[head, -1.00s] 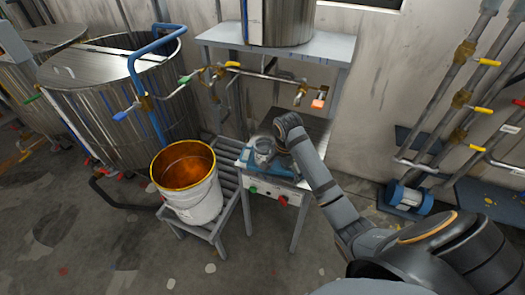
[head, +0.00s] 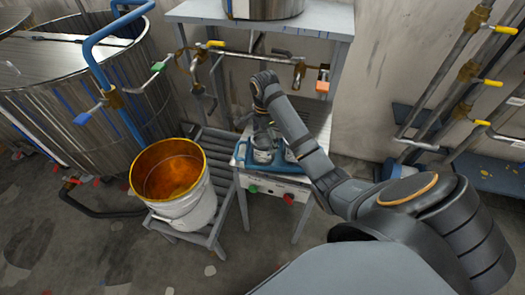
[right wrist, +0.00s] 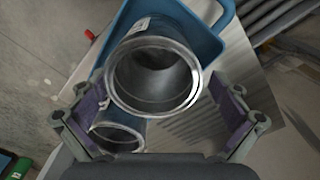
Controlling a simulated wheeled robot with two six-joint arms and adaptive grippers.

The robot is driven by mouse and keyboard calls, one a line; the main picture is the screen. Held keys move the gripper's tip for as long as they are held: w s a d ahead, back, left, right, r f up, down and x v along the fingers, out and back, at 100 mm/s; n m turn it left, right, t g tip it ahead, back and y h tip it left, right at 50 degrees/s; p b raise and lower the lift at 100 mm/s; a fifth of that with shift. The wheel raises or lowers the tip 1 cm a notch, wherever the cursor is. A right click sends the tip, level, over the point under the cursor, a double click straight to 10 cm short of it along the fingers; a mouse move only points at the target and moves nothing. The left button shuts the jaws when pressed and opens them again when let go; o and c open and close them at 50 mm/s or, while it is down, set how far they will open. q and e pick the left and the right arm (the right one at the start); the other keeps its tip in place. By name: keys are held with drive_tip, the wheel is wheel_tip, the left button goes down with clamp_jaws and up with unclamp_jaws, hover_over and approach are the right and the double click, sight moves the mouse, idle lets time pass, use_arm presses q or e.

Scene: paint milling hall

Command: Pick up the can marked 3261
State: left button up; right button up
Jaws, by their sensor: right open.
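Two open, empty-looking metal cans stand in a blue tray (head: 240,157) on a small metal bench. In the head view one can (head: 263,157) is at the left of the tray, under my right gripper (head: 262,136); another can (head: 291,153) is partly behind my forearm. In the right wrist view a large can mouth (right wrist: 155,78) lies between the open fingers of my right gripper (right wrist: 158,100), with a gap at the right finger. A smaller-looking can (right wrist: 119,137) is by the left finger. No can number is legible. My left gripper is out of view.
A white bucket (head: 190,212) with orange contents stands on a roller rack left of the bench (head: 275,187). Valves and pipes hang under a shelf (head: 330,22) behind the tray. A large steel tank (head: 60,85) is at the left.

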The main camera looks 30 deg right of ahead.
drive_tip(key=shift+s+f+b, duration=0.25)
drive_tip(key=shift+f+b, duration=0.2)
drive_tip(key=shift+b, duration=0.15)
drive_tip(key=shift+s+a+f+b, duration=0.1)
drive_tip(key=shift+s+f+b, duration=0.05)
drive_tip(key=shift+f+b, duration=0.65)
drive_tip(key=shift+f, duration=0.95)
drive_tip(key=shift+w+f, duration=0.2)
drive_tip(key=shift+s+r, duration=0.1)
drive_tip(key=shift+s, duration=0.05)
drive_tip(key=shift+c, duration=0.4)
drive_tip(key=c, duration=0.7)
drive_tip(key=shift+c, duration=1.2)
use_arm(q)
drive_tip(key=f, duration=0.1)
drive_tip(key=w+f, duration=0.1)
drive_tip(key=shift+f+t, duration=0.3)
use_arm(e)
drive_tip(key=shift+c, duration=0.2)
